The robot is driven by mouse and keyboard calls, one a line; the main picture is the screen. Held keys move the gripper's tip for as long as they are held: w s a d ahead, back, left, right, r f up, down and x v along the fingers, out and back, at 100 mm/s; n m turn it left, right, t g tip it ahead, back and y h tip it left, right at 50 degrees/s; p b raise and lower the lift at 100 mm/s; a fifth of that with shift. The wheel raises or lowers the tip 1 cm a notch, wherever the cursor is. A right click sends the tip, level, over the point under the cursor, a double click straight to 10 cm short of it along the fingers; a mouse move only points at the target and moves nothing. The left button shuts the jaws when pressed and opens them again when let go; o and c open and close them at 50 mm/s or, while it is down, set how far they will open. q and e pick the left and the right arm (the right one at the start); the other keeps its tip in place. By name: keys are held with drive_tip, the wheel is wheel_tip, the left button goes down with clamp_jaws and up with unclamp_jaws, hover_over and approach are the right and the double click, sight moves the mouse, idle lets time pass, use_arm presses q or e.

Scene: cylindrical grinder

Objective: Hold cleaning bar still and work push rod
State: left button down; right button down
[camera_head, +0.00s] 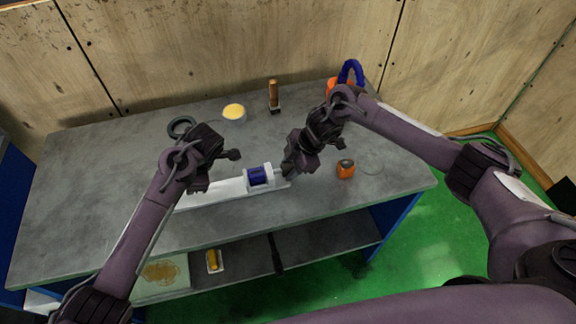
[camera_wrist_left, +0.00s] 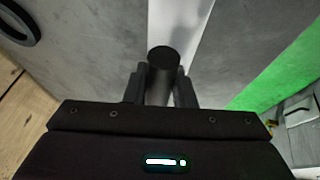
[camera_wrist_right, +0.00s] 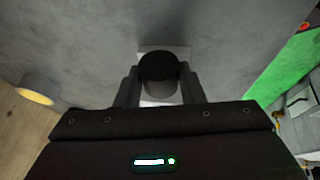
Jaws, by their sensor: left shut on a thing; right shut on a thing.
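A long white base (camera_head: 225,188) lies on the table and carries a blue cylinder (camera_head: 261,176) in a white block. My left gripper (camera_head: 200,187) is over the left part of the base. In the left wrist view it is shut on a dark round-ended piece (camera_wrist_left: 163,60). My right gripper (camera_head: 289,171) is at the base's right end, beside the blue cylinder. In the right wrist view it is shut on another dark round-ended piece (camera_wrist_right: 157,67), with a pale surface behind. I cannot tell which piece is the cleaning bar and which the push rod.
On the grey table (camera_head: 90,190) are a dark ring (camera_head: 182,126), a yellow-topped cup (camera_head: 233,112), a brown-handled tool (camera_head: 273,95) and an orange round object (camera_head: 345,169). An orange and blue item (camera_head: 350,75) stands at the back. The table's left side is clear.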

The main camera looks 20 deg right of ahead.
use_arm(q)
drive_tip(key=shift+a, duration=0.1)
use_arm(e)
drive_tip(key=d, duration=0.4)
drive_tip(key=shift+d, duration=0.1)
drive_tip(key=c, duration=0.9)
unclamp_jaws()
drive_tip(key=v, duration=1.2)
use_arm(q)
drive_tip(key=c, duration=1.1)
unclamp_jaws()
